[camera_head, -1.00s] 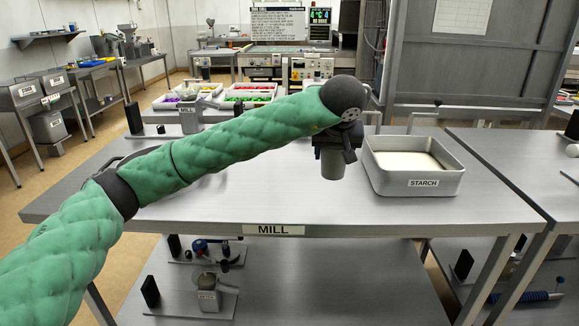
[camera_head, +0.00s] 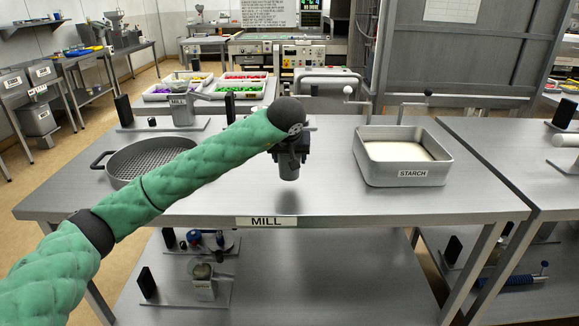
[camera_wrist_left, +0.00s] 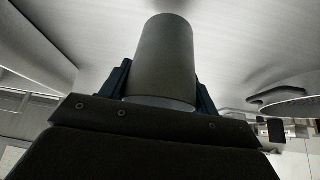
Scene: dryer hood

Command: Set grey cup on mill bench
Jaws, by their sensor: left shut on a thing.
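The grey cup (camera_wrist_left: 164,62) is between the two fingers of my left gripper (camera_wrist_left: 163,85) in the left wrist view. In the head view my left gripper (camera_head: 289,170) points down above the middle of the mill bench (camera_head: 330,200), shut on the cup, which is hard to tell apart from the dark gripper there. A shadow lies on the bench below, and there seems to be a gap between. The bench carries a MILL label (camera_head: 266,222) on its front edge. My right gripper is not in view.
A STARCH tray (camera_head: 405,172) stands to the right on the bench. A round sieve pan (camera_head: 125,168) stands at the left, partly behind my arm. A mill (camera_head: 182,108) stands at the back left. The front middle of the bench top is clear.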

